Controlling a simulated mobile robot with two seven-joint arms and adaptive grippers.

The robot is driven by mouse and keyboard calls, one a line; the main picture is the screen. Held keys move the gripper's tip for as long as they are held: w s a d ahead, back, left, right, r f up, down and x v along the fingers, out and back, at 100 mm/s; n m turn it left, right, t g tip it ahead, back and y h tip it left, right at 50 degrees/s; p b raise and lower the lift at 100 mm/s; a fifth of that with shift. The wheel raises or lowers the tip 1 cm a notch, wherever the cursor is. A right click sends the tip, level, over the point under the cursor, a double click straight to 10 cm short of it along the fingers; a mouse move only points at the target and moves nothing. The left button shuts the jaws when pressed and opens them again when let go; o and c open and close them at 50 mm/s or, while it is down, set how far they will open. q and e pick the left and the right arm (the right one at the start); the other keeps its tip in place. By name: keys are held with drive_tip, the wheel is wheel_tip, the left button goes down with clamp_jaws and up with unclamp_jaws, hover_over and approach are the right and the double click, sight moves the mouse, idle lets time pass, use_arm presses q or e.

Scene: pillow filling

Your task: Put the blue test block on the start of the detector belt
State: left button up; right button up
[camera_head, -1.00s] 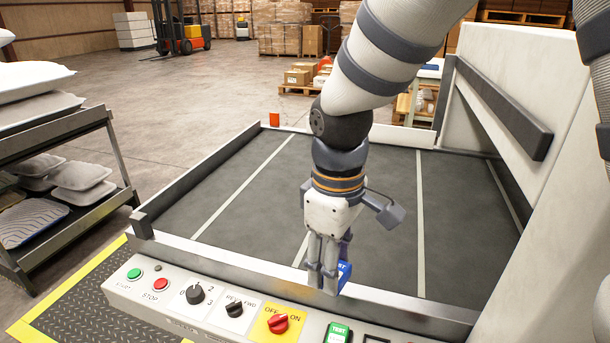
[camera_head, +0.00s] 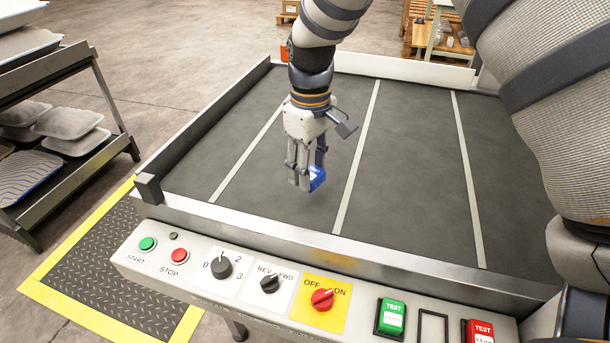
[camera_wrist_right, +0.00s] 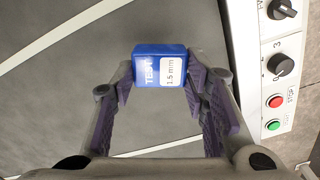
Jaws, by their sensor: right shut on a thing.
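The blue test block (camera_head: 317,178) shows at the fingertips of my right gripper (camera_head: 306,182) in the head view. My right gripper is shut on it, over the dark detector belt (camera_head: 410,160). I cannot tell exactly how high the block is above the belt. In the right wrist view the block (camera_wrist_right: 160,66) sits between the two purple-padded fingertips, with its "TEST 1.5 mm" label facing the camera. The fingers hide part of the block in the head view. My left gripper is not in view.
The control panel (camera_head: 190,296) runs along the belt's front edge. Green (camera_head: 391,317) and red (camera_head: 479,332) test blocks stand on it, with an empty slot frame (camera_head: 432,327) between them. The belt around my gripper is clear.

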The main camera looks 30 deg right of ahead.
drive_tip(key=shift+w+d+f, duration=0.1)
drive_tip(key=shift+w+f, duration=0.2)
drive_tip(key=shift+f, duration=0.05)
drive_tip(key=f, duration=0.3)
drive_tip(key=shift+w+f, duration=0.1)
drive_tip(key=shift+w, duration=0.1)
drive_tip(key=o, duration=1.1)
drive_tip(key=shift+f, duration=0.1)
drive_tip(key=shift+o, duration=0.2)
wheel_tip(320, 180, up, 12)
drive_tip(key=shift+r, duration=0.25)
